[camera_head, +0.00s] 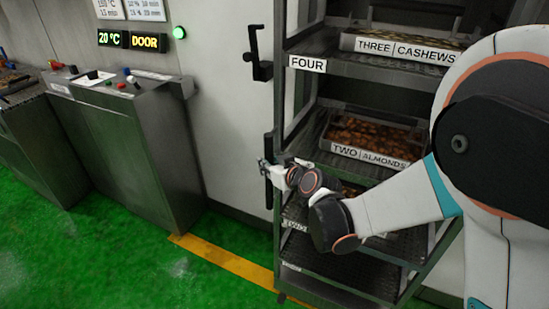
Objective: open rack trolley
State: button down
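The rack trolley (335,64), a dark metal frame marked FOUR, stands right of centre with trays on its shelves. One tray (370,152) is labelled TWO ALMONDS and a higher one (400,49) THREE CASHEWS. A dark upright handle bar (269,195) is at the left edge of the trolley, by the pale wall. My gripper (264,166) is at this bar, seemingly touching or around it. Its fingers are too small to tell whether they are open or shut. My arm hides the trolley's right and lower middle parts.
A black latch-like handle (256,58) is on the pale wall panel (225,110). A grey control console (135,135) stands left, below a lit DOOR display (149,42) and green lamp. The green floor (100,255) is clear, with a yellow line (222,258).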

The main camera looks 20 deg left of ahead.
jog(key=shift+s, duration=0.45)
jog(key=c, duration=1.7)
grip_release()
